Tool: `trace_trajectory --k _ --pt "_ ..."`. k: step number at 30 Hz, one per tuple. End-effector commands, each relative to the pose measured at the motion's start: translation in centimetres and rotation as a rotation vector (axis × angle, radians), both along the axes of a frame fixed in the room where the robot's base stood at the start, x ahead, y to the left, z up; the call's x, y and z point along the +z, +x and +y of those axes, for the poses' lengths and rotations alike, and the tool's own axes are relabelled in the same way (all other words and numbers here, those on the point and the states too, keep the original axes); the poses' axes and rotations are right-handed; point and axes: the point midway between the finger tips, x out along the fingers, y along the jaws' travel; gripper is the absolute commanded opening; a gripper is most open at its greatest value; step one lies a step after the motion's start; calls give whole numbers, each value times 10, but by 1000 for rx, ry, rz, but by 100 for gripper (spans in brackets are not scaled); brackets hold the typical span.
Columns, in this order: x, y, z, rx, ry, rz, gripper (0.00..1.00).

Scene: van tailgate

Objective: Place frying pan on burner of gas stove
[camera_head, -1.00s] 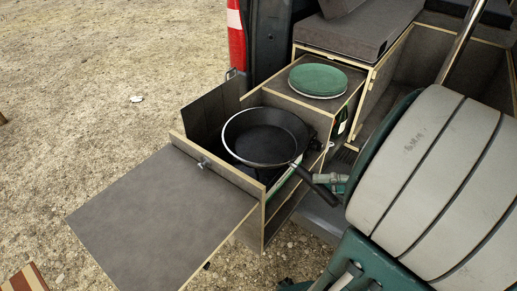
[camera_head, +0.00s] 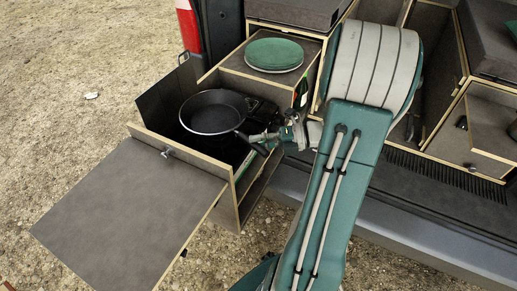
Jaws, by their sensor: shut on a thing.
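The black frying pan (camera_head: 208,116) is upright and roughly level inside the open wooden box at the van's rear. Its dark handle (camera_head: 252,146) points to the lower right, over the box's right side. My gripper (camera_head: 262,138) is shut on the handle, reaching in from the right; its fingertips are small and partly hidden. A dark part that looks like the gas stove (camera_head: 264,112) shows just right of the pan. The pan hides the rest of it, including any burner underneath. I cannot tell whether the pan touches the stove.
The box's front flap (camera_head: 130,215) lies folded out at the lower left. A round green-topped item (camera_head: 275,54) sits on the cabinet behind. A bottle (camera_head: 300,93) stands close to the gripper. Van drawers (camera_head: 480,140) are at the right. Open gravel lies left.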

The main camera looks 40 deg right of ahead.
Motion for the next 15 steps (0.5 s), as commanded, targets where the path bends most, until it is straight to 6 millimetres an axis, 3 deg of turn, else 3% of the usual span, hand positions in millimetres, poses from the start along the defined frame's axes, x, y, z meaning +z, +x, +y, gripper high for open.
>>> trace_trajectory --k 6,13,14,15 --pt "-27 -1 0 1 2 0 0" --pt "-28 -1 0 0 0 -1 0" --pt "-29 -1 0 1 1 1 42" --pt "-29 -1 0 1 1 1 60"
